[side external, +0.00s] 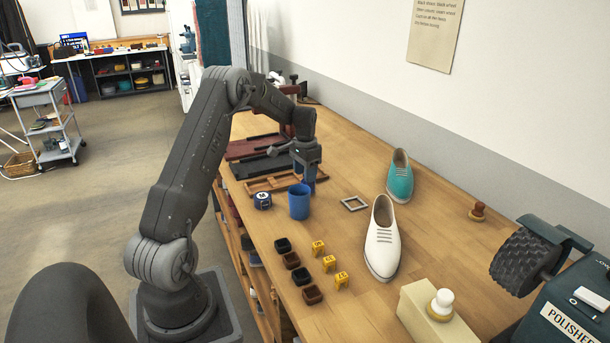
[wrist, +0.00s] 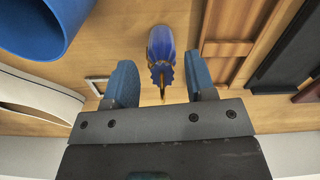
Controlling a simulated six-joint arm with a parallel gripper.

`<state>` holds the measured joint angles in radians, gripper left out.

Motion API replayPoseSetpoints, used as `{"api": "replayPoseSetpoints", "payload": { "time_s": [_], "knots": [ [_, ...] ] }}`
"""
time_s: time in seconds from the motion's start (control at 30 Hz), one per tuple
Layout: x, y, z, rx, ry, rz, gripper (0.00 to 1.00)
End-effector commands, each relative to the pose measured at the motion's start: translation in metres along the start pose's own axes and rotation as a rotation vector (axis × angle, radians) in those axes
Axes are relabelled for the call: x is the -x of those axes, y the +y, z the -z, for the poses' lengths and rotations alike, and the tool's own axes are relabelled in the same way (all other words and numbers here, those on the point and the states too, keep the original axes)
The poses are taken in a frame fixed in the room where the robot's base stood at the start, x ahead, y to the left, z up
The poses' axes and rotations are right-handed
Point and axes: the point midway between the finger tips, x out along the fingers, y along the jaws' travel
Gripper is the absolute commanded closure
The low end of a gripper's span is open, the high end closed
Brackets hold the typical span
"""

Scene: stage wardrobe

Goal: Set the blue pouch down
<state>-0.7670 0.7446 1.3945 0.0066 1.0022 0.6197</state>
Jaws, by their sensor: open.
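The blue pouch (wrist: 162,52), dark blue with a jagged edge, shows in the wrist view just beyond and between my fingertips. My gripper (wrist: 160,68) is open, with one blue finger on either side and a gap to each. In the side view my gripper (side external: 308,175) points down over the wooden table, behind the blue cup. There I cannot separate the pouch from the blue fingers. Whether the pouch's underside rests on the table is hidden.
A blue cup (side external: 299,203) and a tape measure (side external: 262,201) stand close by. Wooden trays (side external: 272,183) lie behind. A small square frame (side external: 354,204), a white shoe (side external: 382,240) and a teal shoe (side external: 400,178) are to the right. Bare table lies between them.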

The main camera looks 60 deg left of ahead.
Motion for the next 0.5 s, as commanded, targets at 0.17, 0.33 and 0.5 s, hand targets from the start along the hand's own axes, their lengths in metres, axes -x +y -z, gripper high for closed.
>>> {"api": "replayPoseSetpoints", "payload": {
  "time_s": [0.17,0.33,0.5],
  "knots": [
    [0.036,-0.001,0.001,0.000,0.005,0.004,0.50],
    [0.072,-0.001,0.001,0.000,0.005,0.004,0.50],
    [0.098,0.000,0.000,0.000,0.002,0.002,0.50]
  ]
}}
